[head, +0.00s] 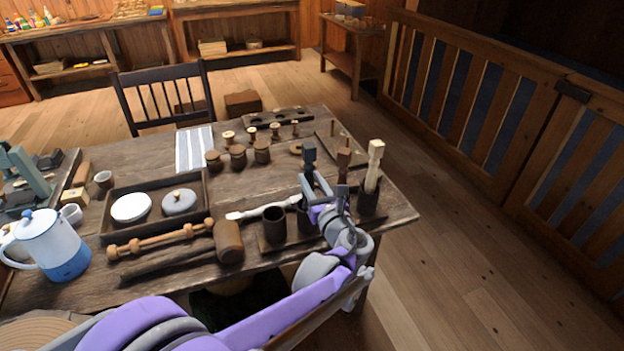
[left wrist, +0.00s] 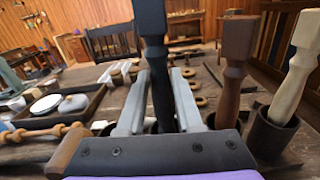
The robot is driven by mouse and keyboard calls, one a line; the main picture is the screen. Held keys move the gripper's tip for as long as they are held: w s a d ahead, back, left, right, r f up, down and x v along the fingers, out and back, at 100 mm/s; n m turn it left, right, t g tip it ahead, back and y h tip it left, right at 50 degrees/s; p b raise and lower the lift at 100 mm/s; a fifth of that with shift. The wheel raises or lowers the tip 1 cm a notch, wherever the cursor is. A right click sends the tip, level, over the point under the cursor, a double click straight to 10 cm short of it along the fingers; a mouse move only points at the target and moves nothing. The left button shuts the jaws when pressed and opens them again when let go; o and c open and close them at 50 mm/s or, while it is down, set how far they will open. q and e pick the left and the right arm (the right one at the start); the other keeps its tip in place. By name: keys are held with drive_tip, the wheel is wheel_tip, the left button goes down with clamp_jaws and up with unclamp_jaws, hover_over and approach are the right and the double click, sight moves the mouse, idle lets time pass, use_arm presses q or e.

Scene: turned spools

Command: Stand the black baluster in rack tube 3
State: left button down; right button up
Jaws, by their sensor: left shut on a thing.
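The black baluster (head: 310,157) stands roughly upright between the fingers of my left gripper (head: 318,187), which is shut on it. In the left wrist view the black baluster (left wrist: 154,60) rises between the two grey fingers (left wrist: 158,98); its lower end is hidden behind the gripper body. The rack is a row of dark tubes near the table's front right. The leftmost tube (head: 274,226) looks empty. The neighbouring tube (head: 304,216) is partly hidden, and I cannot tell whether the black baluster's foot is inside it. No tube numbers are readable. My right gripper is not in view.
A brown baluster (head: 344,160) and a pale baluster (head: 375,160) stand to the right; the pale one is in the end tube (head: 368,203). A white spindle (head: 262,209) and a mallet (head: 229,241) lie to the left. Several spools stand behind.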

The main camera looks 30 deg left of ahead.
use_arm(q)
drive_tip(key=shift+f, duration=0.1)
drive_tip(key=c, duration=0.5)
unclamp_jaws()
drive_tip(key=v, duration=1)
drive_tip(key=shift+s+d, duration=0.25)
drive_tip(key=shift+s, duration=0.1)
